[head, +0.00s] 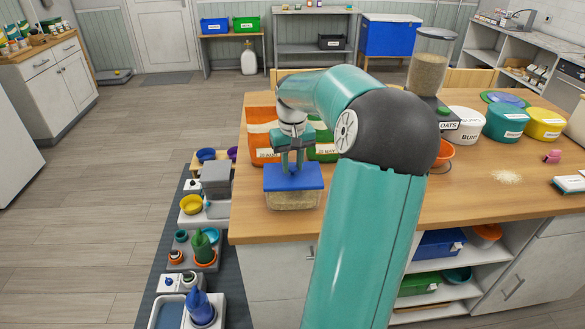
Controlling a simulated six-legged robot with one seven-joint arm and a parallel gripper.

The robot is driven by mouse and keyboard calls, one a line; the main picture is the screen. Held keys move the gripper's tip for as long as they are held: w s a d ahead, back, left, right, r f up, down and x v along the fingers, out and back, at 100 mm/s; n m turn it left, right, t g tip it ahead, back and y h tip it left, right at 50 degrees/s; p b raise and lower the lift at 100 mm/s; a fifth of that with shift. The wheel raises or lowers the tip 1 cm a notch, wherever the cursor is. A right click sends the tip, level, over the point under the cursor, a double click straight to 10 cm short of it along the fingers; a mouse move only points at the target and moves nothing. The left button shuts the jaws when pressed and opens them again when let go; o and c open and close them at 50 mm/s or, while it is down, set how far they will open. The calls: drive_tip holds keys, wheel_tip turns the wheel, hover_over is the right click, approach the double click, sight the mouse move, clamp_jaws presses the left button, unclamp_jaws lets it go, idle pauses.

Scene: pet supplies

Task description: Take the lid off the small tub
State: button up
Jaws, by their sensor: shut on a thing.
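The small tub (293,201) is clear-sided, holds pale grain-like contents, and stands at the left front corner of the wooden counter. Its blue lid (279,182) lies across the top. I see no clear gap between lid and tub. My gripper (293,168) points straight down over the middle of the lid, with its fingers shut on the lid's top. The exact grip point is small and partly hidden by the fingers.
A dispenser (430,65), a white tub (463,125), a teal tub (503,123) and a yellow tub (544,123) are further right. Counter (480,205) is mostly clear at front right, with spilled grain (506,177).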

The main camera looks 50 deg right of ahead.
drive_tip(key=shift+r, duration=0.6)
drive_tip(key=w+a+r, duration=0.7)
drive_tip(key=a+r, duration=0.4)
drive_tip(key=shift+w+a+r, duration=0.3)
drive_tip(key=shift+w+r, duration=0.05)
drive_tip(key=shift+w, duration=0.05)
